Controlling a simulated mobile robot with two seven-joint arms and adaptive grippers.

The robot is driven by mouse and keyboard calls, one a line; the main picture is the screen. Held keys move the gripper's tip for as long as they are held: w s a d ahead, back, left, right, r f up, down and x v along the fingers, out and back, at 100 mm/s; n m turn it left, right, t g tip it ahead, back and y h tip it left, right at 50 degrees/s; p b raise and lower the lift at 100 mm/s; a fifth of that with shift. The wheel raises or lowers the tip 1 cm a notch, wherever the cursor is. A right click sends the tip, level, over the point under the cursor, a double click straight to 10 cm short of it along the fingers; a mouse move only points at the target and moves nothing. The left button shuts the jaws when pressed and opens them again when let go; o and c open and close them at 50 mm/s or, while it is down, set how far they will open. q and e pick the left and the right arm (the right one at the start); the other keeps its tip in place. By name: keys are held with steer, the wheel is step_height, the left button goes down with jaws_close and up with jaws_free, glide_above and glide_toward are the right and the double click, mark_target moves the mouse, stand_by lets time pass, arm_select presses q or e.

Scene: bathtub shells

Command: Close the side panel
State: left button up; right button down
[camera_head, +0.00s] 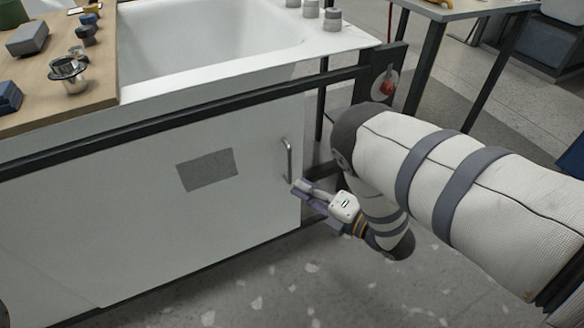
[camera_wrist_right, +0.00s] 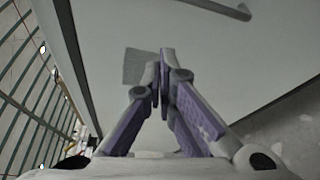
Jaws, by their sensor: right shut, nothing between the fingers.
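The side panel (camera_head: 90,220) is a large white board on the front of the bathtub frame, with a grey rectangle (camera_head: 207,169) on it and a thin metal handle (camera_head: 288,160) near its right edge. My right gripper (camera_head: 297,188) is at the panel's right edge, just below the handle, shut and empty. The right wrist view shows its closed fingers (camera_wrist_right: 160,75) before the panel (camera_wrist_right: 255,55), with the handle (camera_wrist_right: 222,8) above; contact is unclear. My left gripper is out of view.
A dark frame rail (camera_head: 220,102) runs above the panel to a post with a red knob (camera_head: 389,83). The white tub (camera_head: 200,40) and a wooden board with small parts (camera_head: 95,85) are on top. The speckled floor (camera_head: 270,285) in front is clear.

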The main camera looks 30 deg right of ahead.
steer(key=r+b+x, duration=0.1)
steer(key=x, duration=0.9)
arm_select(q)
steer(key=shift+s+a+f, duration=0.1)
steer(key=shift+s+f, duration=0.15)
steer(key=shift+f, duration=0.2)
arm_select(e)
steer(key=d, duration=0.3)
steer(key=shift+w+d+r, duration=0.15)
steer(key=shift+d+r, duration=0.2)
steer(key=shift+d, duration=0.1)
